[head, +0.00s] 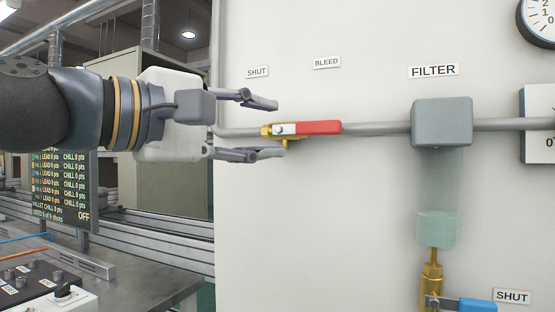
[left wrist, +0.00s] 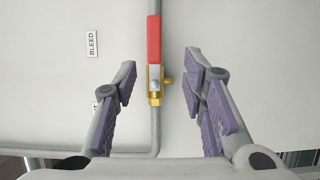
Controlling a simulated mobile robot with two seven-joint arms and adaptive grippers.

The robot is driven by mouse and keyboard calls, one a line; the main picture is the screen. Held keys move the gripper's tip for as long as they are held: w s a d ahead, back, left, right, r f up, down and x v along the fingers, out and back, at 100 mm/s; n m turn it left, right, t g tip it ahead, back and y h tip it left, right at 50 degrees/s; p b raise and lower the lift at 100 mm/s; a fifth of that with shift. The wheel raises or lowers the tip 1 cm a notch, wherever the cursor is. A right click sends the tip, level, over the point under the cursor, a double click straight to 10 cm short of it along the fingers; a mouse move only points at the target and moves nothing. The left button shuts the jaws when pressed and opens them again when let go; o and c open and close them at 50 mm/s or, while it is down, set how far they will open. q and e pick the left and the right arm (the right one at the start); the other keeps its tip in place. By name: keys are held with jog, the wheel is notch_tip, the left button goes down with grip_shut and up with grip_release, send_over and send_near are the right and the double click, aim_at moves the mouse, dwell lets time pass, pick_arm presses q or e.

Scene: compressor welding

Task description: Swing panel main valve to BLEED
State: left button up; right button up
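The main valve (head: 276,130) is a brass body on the grey horizontal pipe, with a red-ended handle (head: 318,127) lying along the pipe and pointing right. The SHUT label (head: 257,72) and the BLEED label (head: 327,62) are on the panel above it. My left gripper (head: 268,128) is open, with its fingers above and below the valve in the head view. In the left wrist view the valve (left wrist: 154,86) and red handle (left wrist: 154,38) are between the spread fingers (left wrist: 165,90), apparently touching neither. My right gripper is not in view.
A grey FILTER box (head: 441,122) sits on the pipe to the right, above a clear bowl (head: 437,229). A lower valve with a blue handle (head: 476,304) is at bottom right. A gauge (head: 540,22) is at top right. A metal bench (head: 140,265) is at lower left.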

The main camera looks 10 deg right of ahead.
aim_at(317, 127)
pick_arm(q)
jog(key=x, duration=0.7)
jog(key=s+x, duration=0.1)
jog(key=x, duration=0.3)
jog(key=shift+w+d+r, duration=0.1)
jog(key=shift+d+r, duration=0.3)
jog(key=shift+d, duration=0.05)
grip_shut()
